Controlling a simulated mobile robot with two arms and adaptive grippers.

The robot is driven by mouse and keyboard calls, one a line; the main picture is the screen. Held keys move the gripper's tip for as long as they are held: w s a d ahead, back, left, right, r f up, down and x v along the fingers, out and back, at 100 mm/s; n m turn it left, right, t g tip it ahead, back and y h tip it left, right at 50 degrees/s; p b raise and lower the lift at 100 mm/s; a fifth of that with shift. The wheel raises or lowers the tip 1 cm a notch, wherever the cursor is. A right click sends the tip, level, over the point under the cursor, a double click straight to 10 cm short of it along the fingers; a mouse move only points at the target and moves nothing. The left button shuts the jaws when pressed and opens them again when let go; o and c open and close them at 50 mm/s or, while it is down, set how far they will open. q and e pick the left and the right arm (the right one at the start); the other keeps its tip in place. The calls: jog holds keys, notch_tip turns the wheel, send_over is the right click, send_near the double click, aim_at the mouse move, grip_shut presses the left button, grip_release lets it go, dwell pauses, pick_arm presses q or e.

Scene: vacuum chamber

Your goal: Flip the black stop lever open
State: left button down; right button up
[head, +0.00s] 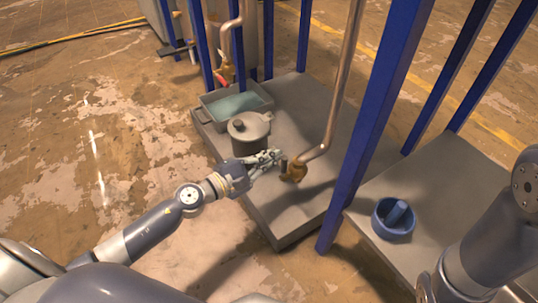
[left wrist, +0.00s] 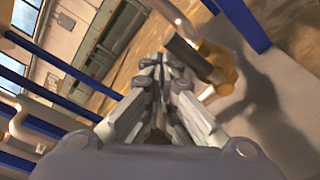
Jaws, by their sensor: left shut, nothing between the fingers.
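The black stop lever (head: 284,165) is a short dark bar on a brass valve (head: 297,172) at the lower end of a bent copper pipe. My left gripper (head: 278,156) is shut and empty just left of the lever. In the left wrist view the shut fingertips (left wrist: 165,62) are close beside the dark lever (left wrist: 192,56), with the brass valve (left wrist: 222,66) to the right. I cannot tell whether fingers and lever touch. My right arm is at the right edge of the head view; its gripper does not show.
A grey lidded pot (head: 249,132) stands close behind my left gripper, in front of a tray of greenish liquid (head: 237,105). Blue posts (head: 375,125) rise right of the valve. A blue bowl (head: 393,222) sits on the right platform. A red-handled valve (head: 223,76) is farther back.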

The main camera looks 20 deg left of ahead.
pick_arm(q)
jog(key=shift+d, duration=0.15)
dwell(0.4)
jog(key=s+a+b, duration=0.2)
jog(key=s+a, duration=0.3)
jog(key=a, duration=0.2)
jog(key=shift+s+a, duration=0.4)
dwell(0.7)
